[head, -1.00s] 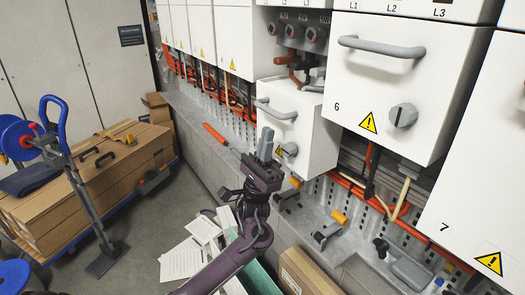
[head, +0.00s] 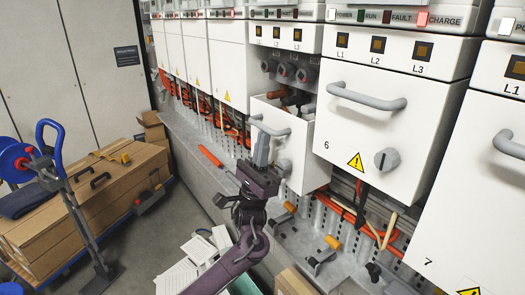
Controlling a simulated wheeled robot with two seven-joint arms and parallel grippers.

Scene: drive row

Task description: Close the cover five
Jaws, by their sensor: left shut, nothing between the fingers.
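Cover five (head: 303,160) is the white box-shaped cover just left of the cover marked 6. It sits lower than its neighbours and juts out, leaving a gap above it where dark round knobs (head: 285,70) and thick cables show. Its grey bar handle (head: 270,128) is near its top, and a grey knob (head: 283,168) is lower down. My left gripper (head: 262,150) is shut and empty, fingers pointing up, in front of the cover just below the handle. It hides part of the cover's face; I cannot tell whether it touches. My right gripper is not in view.
Cover 6 (head: 370,125) and cover 7 (head: 470,190) hang flush on the right. A grey ledge with orange-handled tools (head: 325,255) runs below. Papers (head: 190,265) lie at bottom centre. A cart with cardboard boxes (head: 90,200) stands left; some floor between is clear.

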